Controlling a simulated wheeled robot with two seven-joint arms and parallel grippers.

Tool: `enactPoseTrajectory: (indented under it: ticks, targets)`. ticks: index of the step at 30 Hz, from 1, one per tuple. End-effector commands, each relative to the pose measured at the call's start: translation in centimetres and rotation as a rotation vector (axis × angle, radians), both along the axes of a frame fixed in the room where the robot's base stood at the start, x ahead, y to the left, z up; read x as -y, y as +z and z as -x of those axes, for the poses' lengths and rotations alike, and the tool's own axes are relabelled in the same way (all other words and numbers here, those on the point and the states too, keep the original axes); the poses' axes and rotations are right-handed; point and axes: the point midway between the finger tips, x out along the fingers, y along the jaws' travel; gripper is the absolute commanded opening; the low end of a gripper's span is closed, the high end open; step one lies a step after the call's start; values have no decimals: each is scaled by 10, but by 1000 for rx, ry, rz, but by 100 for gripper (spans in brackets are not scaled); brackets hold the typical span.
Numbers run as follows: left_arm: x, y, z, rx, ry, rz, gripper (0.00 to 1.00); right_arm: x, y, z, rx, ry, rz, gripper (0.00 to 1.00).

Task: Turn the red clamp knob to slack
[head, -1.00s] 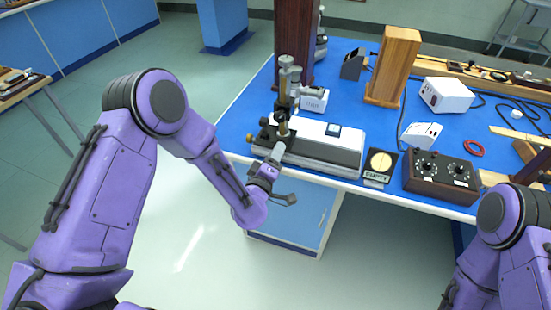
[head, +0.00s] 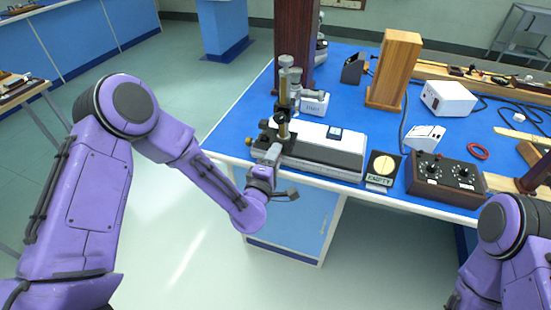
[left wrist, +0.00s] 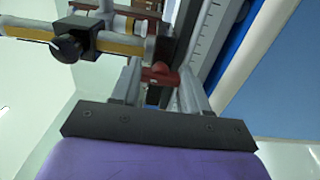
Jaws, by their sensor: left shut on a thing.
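The red clamp knob (left wrist: 160,75) shows in the left wrist view, between my left gripper's two fingers. It sits low on the microscope-like instrument with brass and grey parts, which stands at the bench's near left in the head view (head: 286,95). My left gripper (head: 273,155) is at the front of this instrument, and its fingers (left wrist: 161,88) are shut on the knob. In the head view the knob is hidden by the gripper. My right gripper is out of view; only part of my right arm shows at the lower right.
A long grey-and-white base (head: 315,150) lies along the bench's front edge. Beside it are a round dial marked EMPTY (head: 383,167) and a brown box with two black knobs (head: 446,178). A dark red column (head: 294,45) and a wooden block (head: 394,68) stand behind.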

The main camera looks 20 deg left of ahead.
Motion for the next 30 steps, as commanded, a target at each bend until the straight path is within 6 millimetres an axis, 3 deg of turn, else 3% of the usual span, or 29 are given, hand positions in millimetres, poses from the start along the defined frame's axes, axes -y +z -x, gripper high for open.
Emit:
enactPoseTrajectory:
  ticks: [8, 9, 10, 11, 20, 23, 30]
  targets:
    - [0, 0, 0, -1, 1, 2, 14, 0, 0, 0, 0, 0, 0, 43]
    - [0, -1, 0, -1, 1, 2, 58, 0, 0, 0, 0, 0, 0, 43]
    - [0, -1, 0, -1, 1, 2, 68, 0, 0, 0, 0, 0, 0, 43]
    - [0, 0, 0, -1, 1, 2, 70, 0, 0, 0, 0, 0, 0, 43]
    - [0, -1, 3, -1, -1, 0, 70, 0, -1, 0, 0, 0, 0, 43]
    - [0, -3, 16, -3, -2, 0, 70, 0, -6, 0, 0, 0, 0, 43]
    - [-2, -4, 74, -3, -3, 0, 70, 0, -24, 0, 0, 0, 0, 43]
